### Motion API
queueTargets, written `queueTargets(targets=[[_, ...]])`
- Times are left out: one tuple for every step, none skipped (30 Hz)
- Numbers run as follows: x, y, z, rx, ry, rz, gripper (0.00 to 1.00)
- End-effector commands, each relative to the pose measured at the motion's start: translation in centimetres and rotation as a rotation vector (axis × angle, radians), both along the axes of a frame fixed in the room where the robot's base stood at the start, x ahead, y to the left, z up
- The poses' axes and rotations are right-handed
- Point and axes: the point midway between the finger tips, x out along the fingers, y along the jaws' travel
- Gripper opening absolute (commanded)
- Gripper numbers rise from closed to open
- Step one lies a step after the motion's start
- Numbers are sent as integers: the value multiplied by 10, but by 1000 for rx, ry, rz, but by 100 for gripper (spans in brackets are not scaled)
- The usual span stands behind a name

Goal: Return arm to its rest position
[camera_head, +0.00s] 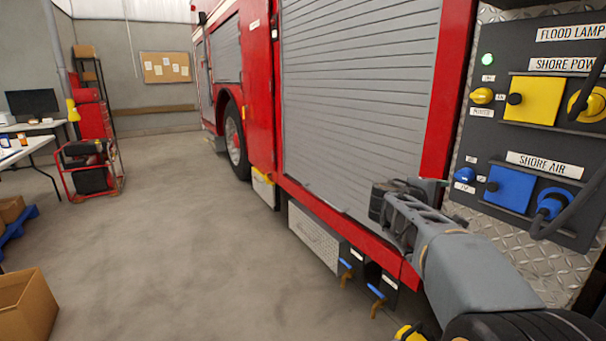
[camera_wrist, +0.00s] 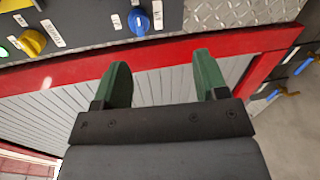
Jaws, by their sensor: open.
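My arm reaches in from the lower right of the head view, beside the red fire truck (camera_head: 261,90). My gripper (camera_head: 385,200) is at the arm's far end, in front of the truck's grey roller shutter (camera_head: 355,90). In the wrist view my gripper (camera_wrist: 163,82) shows two green fingers spread apart with nothing between them. Beyond the fingers are the red truck frame and grey shutter slats. The fingertips are hard to make out in the head view.
A dark control panel (camera_head: 520,95) with yellow and blue connectors is right of my arm. Blue-handled valves (camera_head: 375,290) sit low on the truck. A cardboard box (camera_head: 27,305), a red-framed generator (camera_head: 90,168) and a table (camera_head: 40,145) stand left. The middle floor is clear.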

Motion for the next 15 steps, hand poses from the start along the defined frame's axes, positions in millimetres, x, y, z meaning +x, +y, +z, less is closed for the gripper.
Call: queueTargets(targets=[[-19,6,26,100,1,-7,67],[-29,11,27,167,3,-13,67],[-45,18,28,261,7,-22,67],[-56,25,29,333,9,-31,67],[-68,31,29,403,11,-40,67],[-84,41,28,497,14,-53,67],[-95,49,29,565,15,-61,67],[-106,58,29,634,15,-72,67],[-121,69,29,722,16,-88,67],[-132,78,30,786,16,-101,67],[-142,86,30,847,16,-113,67],[-155,98,30,927,15,-131,67],[-164,106,31,983,14,-143,67],[-173,114,32,1036,14,-156,67],[-184,124,33,1101,12,-173,67]])
